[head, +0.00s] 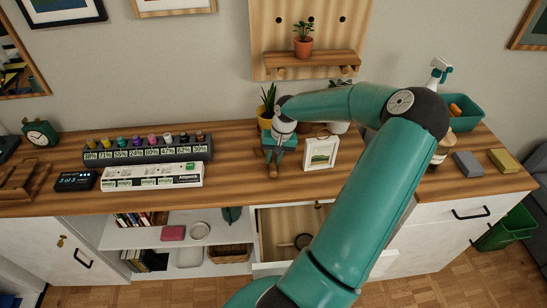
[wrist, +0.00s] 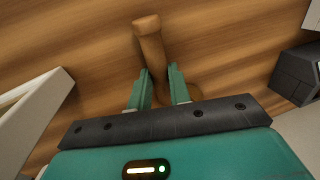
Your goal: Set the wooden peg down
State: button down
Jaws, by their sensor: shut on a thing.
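The wooden peg (wrist: 151,46) is a brown rod with a wider, rounded end, seen in the wrist view. My gripper (wrist: 159,72) is shut on it, with one teal finger on each side. The wider end sticks out past the fingertips over the wooden desk top (wrist: 225,40). The peg's other end is partly hidden by the fingers and gripper body. In the head view, my gripper (head: 275,154) is low over the desk, between the label strip and the small picture frame. I cannot tell whether the peg touches the desk.
A white framed picture (head: 321,153) stands just right of my gripper. A white strip (head: 150,177) and a dark rack of small bottles (head: 150,154) lie to the left. Potted plants (head: 268,112) stand behind. An open drawer (head: 275,232) is below. Bare desk shows at the front.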

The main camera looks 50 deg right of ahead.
jog(key=shift+f, duration=0.15)
jog(key=c, duration=1.6)
grip_release()
